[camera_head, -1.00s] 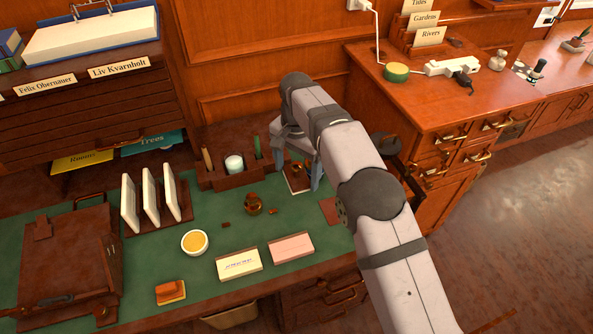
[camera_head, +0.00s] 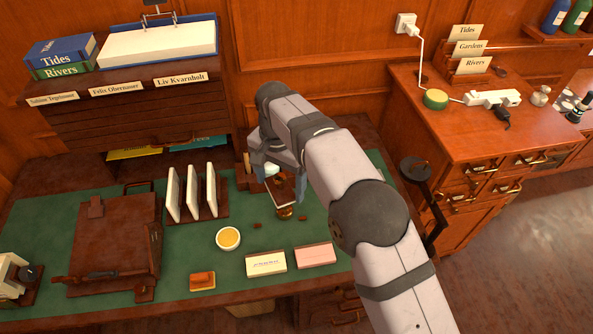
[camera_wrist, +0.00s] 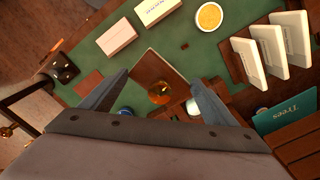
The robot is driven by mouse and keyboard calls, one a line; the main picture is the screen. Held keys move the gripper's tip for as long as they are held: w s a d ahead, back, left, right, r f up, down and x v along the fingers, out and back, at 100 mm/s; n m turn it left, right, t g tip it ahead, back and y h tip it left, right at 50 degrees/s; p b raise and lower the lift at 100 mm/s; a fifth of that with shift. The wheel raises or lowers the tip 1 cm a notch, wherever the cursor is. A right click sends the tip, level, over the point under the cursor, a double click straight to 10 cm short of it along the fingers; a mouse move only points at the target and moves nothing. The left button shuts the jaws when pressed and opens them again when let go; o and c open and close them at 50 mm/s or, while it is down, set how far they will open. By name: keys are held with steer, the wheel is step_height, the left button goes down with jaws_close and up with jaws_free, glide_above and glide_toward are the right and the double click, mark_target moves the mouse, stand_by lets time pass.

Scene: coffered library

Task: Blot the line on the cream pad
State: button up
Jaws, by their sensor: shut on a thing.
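My gripper (camera_head: 283,184) is shut on a brown rocker blotter (camera_head: 281,194), held above the green desk mat. In the wrist view my gripper (camera_wrist: 158,82) has a finger at each side of the blotter (camera_wrist: 158,68), and a round amber knob (camera_wrist: 159,93) shows between them. The cream pad (camera_head: 266,264) lies near the desk's front edge, with a dark line of writing on it. The cream pad also shows at the top of the wrist view (camera_wrist: 157,9). The blotter is apart from it. A pink pad (camera_head: 315,255) lies just right of the cream one.
A yellow-filled bowl (camera_head: 228,238), an orange-brown block (camera_head: 202,281) and upright white cards (camera_head: 191,193) stand left of the pads. A brown case (camera_head: 112,245) lies farther left.

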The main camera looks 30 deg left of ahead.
steer(key=s+r+n+p, duration=0.15)
steer(key=s+p, duration=0.25)
steer(key=s, duration=0.4)
steer(key=n+p, duration=0.1)
steer(key=n, duration=1.2)
glide_above(266, 263)
step_height(266, 263, down, 11)
steer(key=shift+n, duration=0.35)
steer(key=shift+f+b, duration=2)
steer(key=shift+f, duration=0.95)
steer(key=shift+f+b, duration=0.35)
steer(key=shift+f, duration=0.15)
steer(key=shift+r, duration=0.2)
